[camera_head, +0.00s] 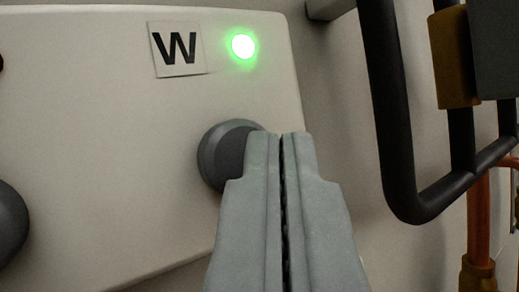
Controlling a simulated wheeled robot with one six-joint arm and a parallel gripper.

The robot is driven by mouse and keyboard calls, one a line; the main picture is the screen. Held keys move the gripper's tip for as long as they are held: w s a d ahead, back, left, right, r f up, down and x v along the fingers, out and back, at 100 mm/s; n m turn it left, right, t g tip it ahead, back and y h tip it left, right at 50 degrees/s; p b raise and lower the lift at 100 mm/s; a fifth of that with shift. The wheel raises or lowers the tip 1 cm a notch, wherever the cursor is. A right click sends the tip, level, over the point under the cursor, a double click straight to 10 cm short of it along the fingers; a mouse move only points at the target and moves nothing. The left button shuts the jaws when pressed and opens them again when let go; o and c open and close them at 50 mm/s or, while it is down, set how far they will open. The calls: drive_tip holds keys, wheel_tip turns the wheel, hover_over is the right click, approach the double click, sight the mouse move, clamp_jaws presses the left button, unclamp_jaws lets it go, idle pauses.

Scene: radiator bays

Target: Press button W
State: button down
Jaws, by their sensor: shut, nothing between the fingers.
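Button W (222,152) is a round dark grey button on a pale panel (100,120). A white label (176,48) with a black W sits above it, and a green light (243,45) glows beside the label. My gripper (279,135) is shut and empty. Its fingertips overlap the right part of the button in the picture and hide that part. I cannot tell whether the tips touch the button.
Another dark round button (10,222) shows at the left edge, cut off. A black tubular rail (395,130) stands right of the panel. Copper pipes (479,225) with brass-coloured fittings run at the far right.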

drive_tip(key=s, duration=0.1)
drive_tip(key=s+d, duration=0.1)
drive_tip(key=s, duration=0.1)
drive_tip(key=s+d, duration=0.1)
drive_tip(key=s, duration=0.1)
drive_tip(key=shift+d, duration=0.1)
drive_tip(key=shift+s, duration=0.15)
idle(0.5)
